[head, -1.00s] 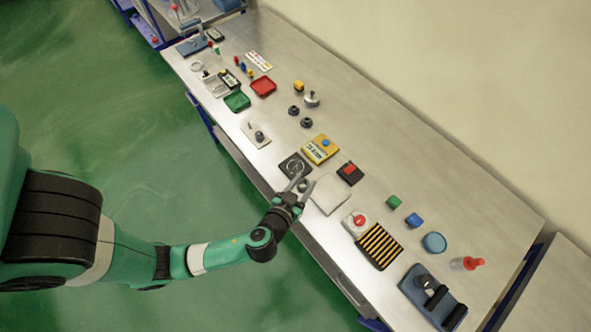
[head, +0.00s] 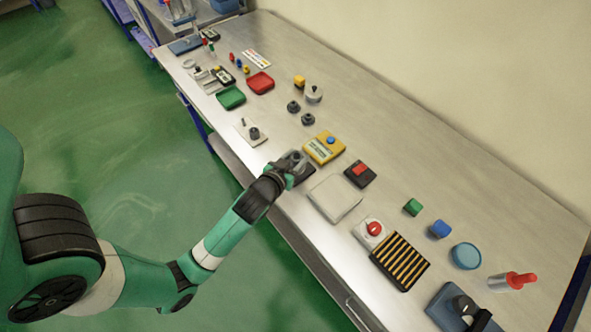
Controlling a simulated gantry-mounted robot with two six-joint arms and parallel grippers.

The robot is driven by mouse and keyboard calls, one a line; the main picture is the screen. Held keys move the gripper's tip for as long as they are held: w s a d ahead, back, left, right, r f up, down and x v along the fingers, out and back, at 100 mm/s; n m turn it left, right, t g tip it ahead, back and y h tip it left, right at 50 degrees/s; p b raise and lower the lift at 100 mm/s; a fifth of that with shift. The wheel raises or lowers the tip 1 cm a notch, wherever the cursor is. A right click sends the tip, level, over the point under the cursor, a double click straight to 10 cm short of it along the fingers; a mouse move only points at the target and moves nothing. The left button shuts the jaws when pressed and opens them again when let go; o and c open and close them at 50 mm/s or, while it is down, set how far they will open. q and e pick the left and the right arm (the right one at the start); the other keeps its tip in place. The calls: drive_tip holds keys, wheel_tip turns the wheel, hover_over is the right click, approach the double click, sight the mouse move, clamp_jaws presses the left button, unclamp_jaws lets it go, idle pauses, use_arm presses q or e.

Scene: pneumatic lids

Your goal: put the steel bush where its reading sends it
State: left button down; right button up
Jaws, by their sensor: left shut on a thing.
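My left gripper (head: 293,162) is shut on a small grey thing, which looks like the steel bush. The fingers hide most of it. The gripper is over the dark square plate (head: 301,178), and I cannot tell whether the bush touches the plate. Beside the plate is a yellow instrument (head: 333,153) with a blue button and a display too small to read. A green tray (head: 231,98) and a red tray (head: 260,83) lie farther up the bench. My right gripper is not in view.
A pale flat pad (head: 335,198) and a black block with a red top (head: 360,174) lie nearby. A red knob switch (head: 371,231) and a striped mat (head: 400,262) are nearer. Dark knobs (head: 308,119) stand beyond the instrument.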

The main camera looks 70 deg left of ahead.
sight(296, 162)
use_arm(q)
drive_tip(key=shift+w+a+f, duration=0.25)
drive_tip(key=shift+a+f, duration=0.35)
drive_tip(key=shift+f, duration=0.05)
drive_tip(key=shift+a+f+b, duration=0.15)
drive_tip(key=shift+f+b, duration=0.15)
drive_tip(key=shift+f, duration=0.55)
drive_tip(key=shift+a+f+b, duration=0.15)
drive_tip(key=shift+f+b, duration=0.15)
drive_tip(key=shift+f, duration=0.55)
drive_tip(key=shift+f, duration=0.15)
drive_tip(key=shift+c, duration=1.8)
unclamp_jaws()
drive_tip(key=shift+f, duration=0.1)
drive_tip(key=p+v, duration=0.1)
drive_tip(key=v, duration=1)
drive_tip(key=shift+s+d, duration=0.15)
drive_tip(key=shift+d, duration=0.15)
